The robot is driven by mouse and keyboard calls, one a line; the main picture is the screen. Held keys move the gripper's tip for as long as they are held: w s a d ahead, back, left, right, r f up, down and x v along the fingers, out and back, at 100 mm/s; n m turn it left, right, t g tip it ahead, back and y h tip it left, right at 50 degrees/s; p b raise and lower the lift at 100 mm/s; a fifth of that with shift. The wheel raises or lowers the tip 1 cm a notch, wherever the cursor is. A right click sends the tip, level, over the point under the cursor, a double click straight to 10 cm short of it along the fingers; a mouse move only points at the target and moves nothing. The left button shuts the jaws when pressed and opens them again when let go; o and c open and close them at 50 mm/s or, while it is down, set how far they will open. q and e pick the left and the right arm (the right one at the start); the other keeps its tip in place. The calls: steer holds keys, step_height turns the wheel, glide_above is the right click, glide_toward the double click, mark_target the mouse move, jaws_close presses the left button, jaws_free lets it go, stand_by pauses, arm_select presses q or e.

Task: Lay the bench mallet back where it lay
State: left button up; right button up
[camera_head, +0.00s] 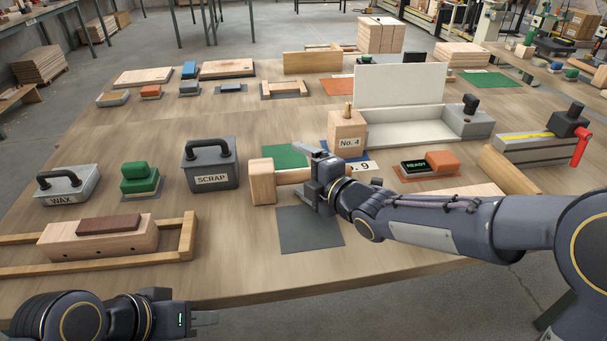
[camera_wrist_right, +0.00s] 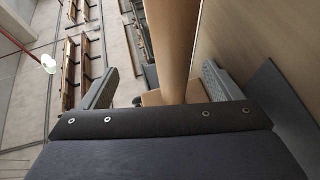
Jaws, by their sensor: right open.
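The wooden bench mallet (camera_head: 262,182) has its block head left of my right gripper, behind the grey mat (camera_head: 308,230). Its handle runs right toward my right gripper (camera_head: 316,168). The head looks set down on the table. In the right wrist view the handle (camera_wrist_right: 174,45) passes between the two fingers of my right gripper (camera_wrist_right: 158,88). The fingers stand apart, with gaps beside the handle. The handle's far end is hidden by the gripper in the head view. My left gripper (camera_head: 203,318) is low at the front left, away from the mallet; its finger gap is unclear.
Behind the handle stand a wooden No.4 block (camera_head: 347,135) and a green mat (camera_head: 284,156). The SCRAP box (camera_head: 210,165) is left of the mallet head. Table front of the grey mat is clear.

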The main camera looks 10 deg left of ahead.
steer(key=shift+s+f, duration=0.2)
steer(key=shift+f, duration=0.7)
steer(key=shift+s+d, duration=0.1)
steer(key=shift+d, duration=0.1)
steer(key=shift+v, duration=1.15)
steer(key=shift+r+v, duration=0.2)
steer(key=shift+v, duration=1.3)
steer(key=shift+r+v, duration=0.2)
steer(key=shift+v, duration=1.4)
steer(key=shift+r, duration=0.15)
